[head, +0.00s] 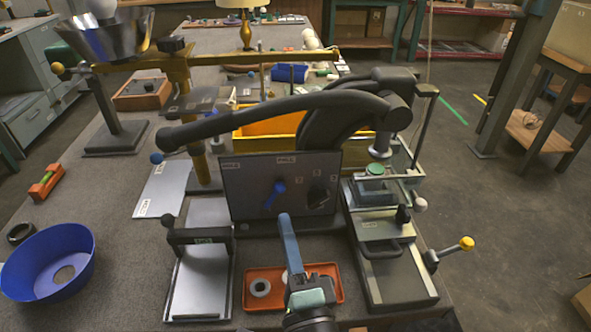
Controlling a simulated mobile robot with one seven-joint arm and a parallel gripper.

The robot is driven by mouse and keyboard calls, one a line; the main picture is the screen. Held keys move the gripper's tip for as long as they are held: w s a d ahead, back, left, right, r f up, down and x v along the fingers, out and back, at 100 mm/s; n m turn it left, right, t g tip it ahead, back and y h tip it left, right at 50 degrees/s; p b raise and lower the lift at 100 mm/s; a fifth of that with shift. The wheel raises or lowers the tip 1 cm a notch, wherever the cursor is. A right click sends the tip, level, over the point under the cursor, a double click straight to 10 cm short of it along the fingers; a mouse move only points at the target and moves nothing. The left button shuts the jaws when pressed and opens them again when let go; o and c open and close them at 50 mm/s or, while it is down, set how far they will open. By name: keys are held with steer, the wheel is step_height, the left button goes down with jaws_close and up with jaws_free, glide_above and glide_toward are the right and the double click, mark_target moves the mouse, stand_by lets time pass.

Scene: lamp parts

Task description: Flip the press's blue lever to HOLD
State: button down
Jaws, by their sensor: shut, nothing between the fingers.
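The press's dark panel (247,192) stands upright in the middle of the head view. A small blue lever (275,194) sits on its face, slanting from lower left to upper right. Small pale labels are on the panel, too small to read surely, so I cannot tell which setting the lever is at. My gripper (285,219) comes up from the bottom edge, its long blue-grey fingers shut and empty.
A dark knob (318,196) is right of the lever. The press's thick black arm (270,108) arches above the panel. An orange tray (262,303) with a pale ring lies by my gripper. A blue bowl (48,262) stands at left. A yellow-knobbed handle (466,243) juts out right.

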mark_target(272, 198)
steer(key=s+d+m+p, duration=0.1)
steer(key=p, duration=0.1)
steer(key=s+d+m+g+h+p, duration=0.1)
steer(key=m, duration=0.1)
steer(key=shift+s+f+p, duration=0.1)
steer(key=shift+f+p, duration=0.25)
steer(key=shift+p, duration=0.05)
steer(key=shift+s+d+f+m+h+p, duration=0.3)
steer(key=shift+s+d+f+m, duration=0.15)
steer(key=shift+m, duration=0.25)
steer(key=shift+w, duration=0.15)
steer(key=w, duration=0.3)
steer(key=w+p, duration=0.1)
steer(key=w, duration=0.2)
steer(key=w+a, duration=0.1)
steer(key=w, duration=0.3)
steer(key=shift+r+p, duration=0.15)
steer(key=shift+p, duration=0.25)
